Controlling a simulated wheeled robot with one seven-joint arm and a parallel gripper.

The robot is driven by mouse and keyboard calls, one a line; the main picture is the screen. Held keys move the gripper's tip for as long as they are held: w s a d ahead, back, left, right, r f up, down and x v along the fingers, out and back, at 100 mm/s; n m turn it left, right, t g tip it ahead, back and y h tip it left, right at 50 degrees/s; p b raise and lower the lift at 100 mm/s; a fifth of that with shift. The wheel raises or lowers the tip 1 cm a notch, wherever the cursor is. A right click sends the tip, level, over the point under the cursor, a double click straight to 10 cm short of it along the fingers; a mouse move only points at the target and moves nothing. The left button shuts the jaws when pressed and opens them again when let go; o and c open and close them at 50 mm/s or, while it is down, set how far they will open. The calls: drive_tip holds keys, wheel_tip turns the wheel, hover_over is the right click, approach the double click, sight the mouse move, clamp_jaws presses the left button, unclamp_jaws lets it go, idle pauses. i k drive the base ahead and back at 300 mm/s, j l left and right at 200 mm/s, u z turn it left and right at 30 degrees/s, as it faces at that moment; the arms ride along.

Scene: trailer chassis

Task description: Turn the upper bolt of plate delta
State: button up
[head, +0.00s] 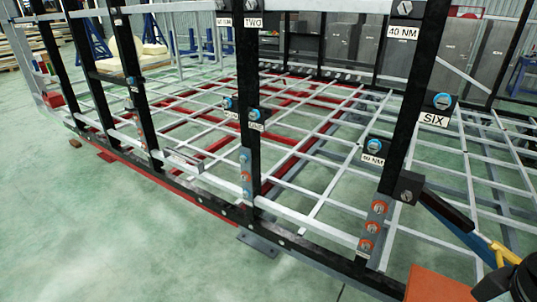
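No label that I can read says delta, so I cannot tell which plate it is. A grey plate (368,236) on the right post carries several bolts with orange rings; its top bolt (379,207) is in plain view. Another narrow grey plate (246,167) on the middle post carries bolts too small to make out well. Blue-ringed bolts show on black blocks, one above the SIX label (434,120) and one above a 40 NM label (372,159). My gripper is not in view.
Black upright posts (255,60) and a low black side rail (300,245) stand between me and the grey lattice floor (310,160). An orange block and blue, black and yellow parts fill the lower right corner. Green floor (130,235) is clear at the lower left.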

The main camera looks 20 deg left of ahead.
sight(243, 159)
drive_tip(key=j+z, duration=0.4)
drive_tip(key=j, duration=0.7)
drive_tip(key=j+z, duration=0.4)
drive_tip(key=j, duration=0.7)
drive_tip(key=k+j, duration=0.1)
drive_tip(key=j, duration=1)
drive_tip(key=k+j, duration=0.15)
drive_tip(key=j, duration=0.35)
drive_tip(key=k+j, duration=0.1)
drive_tip(key=j, duration=0.45)
drive_tip(key=j+z, duration=0.1)
drive_tip(key=j, duration=0.45)
drive_tip(key=k+j, duration=0.15)
drive_tip(key=j, duration=0.4)
